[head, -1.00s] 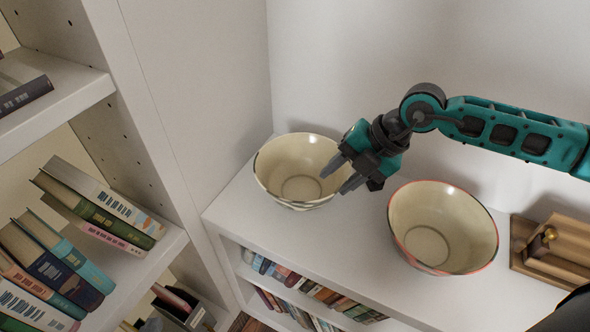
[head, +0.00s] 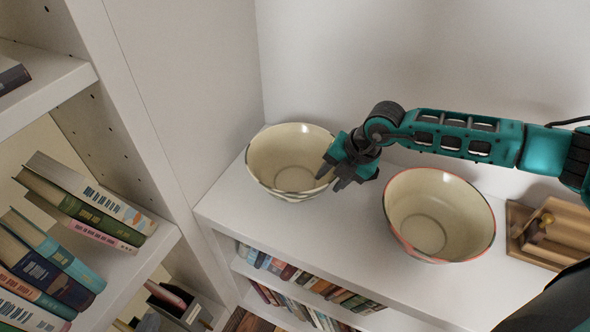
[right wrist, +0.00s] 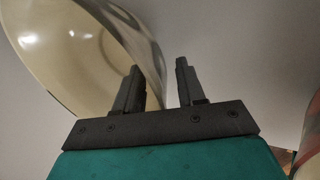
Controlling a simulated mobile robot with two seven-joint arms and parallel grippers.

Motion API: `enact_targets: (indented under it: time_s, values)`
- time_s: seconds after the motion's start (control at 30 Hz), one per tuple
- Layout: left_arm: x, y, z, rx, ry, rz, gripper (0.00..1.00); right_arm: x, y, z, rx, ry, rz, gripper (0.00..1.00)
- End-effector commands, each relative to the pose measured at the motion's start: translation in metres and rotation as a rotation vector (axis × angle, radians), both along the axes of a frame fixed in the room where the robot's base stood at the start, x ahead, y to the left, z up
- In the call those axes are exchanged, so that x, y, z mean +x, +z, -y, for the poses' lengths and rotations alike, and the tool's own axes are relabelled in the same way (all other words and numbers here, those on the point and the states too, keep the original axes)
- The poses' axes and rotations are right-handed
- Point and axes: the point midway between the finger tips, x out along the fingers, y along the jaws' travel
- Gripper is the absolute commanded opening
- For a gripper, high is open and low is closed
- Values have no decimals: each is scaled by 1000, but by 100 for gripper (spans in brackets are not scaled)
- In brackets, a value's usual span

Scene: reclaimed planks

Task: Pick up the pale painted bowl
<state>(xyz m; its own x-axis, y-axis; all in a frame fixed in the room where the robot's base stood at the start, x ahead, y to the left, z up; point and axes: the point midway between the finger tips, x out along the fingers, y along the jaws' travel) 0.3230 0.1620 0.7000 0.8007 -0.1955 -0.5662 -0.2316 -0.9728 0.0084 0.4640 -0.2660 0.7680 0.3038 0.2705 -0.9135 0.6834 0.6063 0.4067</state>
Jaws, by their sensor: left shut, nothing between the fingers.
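Two cream bowls stand upright on the white shelf top. The left bowl (head: 290,160) has a pale outside with dark and greenish painted marks. The right bowl (head: 438,215) has a red painted rim. My right gripper (head: 332,182) is at the right side of the left bowl, close to its rim. In the right wrist view, my right gripper (right wrist: 160,85) has its fingers apart, with the left bowl (right wrist: 75,50) behind the left finger and its edge showing in the gap. I cannot tell whether the fingers straddle the wall. My left gripper does not show.
A wooden object (head: 552,232) lies right of the right bowl. A tall white bookcase (head: 165,100) with books (head: 90,200) stands at left. The shelf top's front strip (head: 330,235) is clear. A white wall is close behind.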

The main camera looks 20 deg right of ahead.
Motion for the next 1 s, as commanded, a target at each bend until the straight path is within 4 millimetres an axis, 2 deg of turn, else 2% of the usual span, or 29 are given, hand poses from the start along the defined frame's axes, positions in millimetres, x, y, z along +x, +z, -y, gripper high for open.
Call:
enact_targets:
  time_s: [0.13, 0.4, 0.8, 1.0]
  values:
    - [1, -2, 2, -3, -3, 1, 0, 5, -15, -5, 0, 1, 1, 39]
    - [2, 0, 2, -4, -5, 4, 0, 6, -16, -6, 1, 1, 2, 38]
    - [2, 1, 2, -3, -5, 6, 0, 6, -16, -6, 1, 1, 2, 0]
    - [2, 1, 2, -2, -6, 6, 0, 6, -15, -6, 2, 1, 3, 0]
